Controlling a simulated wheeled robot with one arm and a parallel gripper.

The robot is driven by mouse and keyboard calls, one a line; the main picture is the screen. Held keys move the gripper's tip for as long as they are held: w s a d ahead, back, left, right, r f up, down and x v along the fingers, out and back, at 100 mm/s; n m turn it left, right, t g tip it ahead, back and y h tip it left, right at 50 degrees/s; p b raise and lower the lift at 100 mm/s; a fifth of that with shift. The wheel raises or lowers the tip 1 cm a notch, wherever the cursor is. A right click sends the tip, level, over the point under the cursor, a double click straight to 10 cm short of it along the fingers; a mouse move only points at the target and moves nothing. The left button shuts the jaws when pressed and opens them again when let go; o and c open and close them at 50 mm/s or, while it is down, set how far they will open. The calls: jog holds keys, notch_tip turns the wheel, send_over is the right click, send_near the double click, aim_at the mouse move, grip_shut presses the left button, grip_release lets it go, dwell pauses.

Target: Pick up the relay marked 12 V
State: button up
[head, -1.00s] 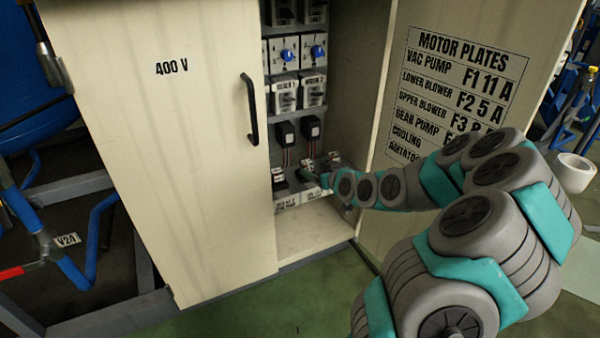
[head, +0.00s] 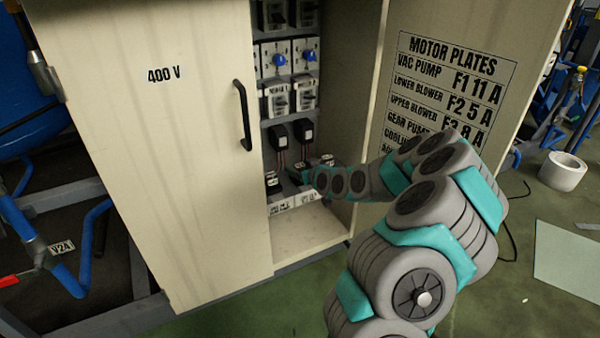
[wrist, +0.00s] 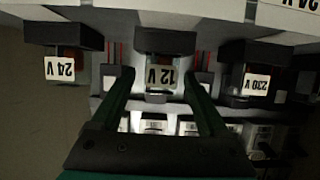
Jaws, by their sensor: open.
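The relay marked 12 V (wrist: 160,77) is in the middle of the wrist view. It has a dark top and a pale label. My gripper (wrist: 160,84) is open, with one green finger on each side of this relay. I cannot tell whether the fingers touch it. A relay marked 24 V (wrist: 62,68) is to its left and one marked 230 V (wrist: 257,82) to its right. In the head view my gripper (head: 305,176) reaches into the cabinet at the low relay row, and hides the middle of that row.
The cabinet's left door (head: 165,180), marked 400 V, is shut beside the opening. The right door (head: 440,90), with the motor plates list, stands open beside my arm. Dark breakers (head: 303,132) with wires sit above the relay row. An empty cabinet floor (head: 310,230) lies below.

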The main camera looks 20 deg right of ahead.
jog(key=shift+c, duration=0.3)
grip_shut()
dwell(0.3)
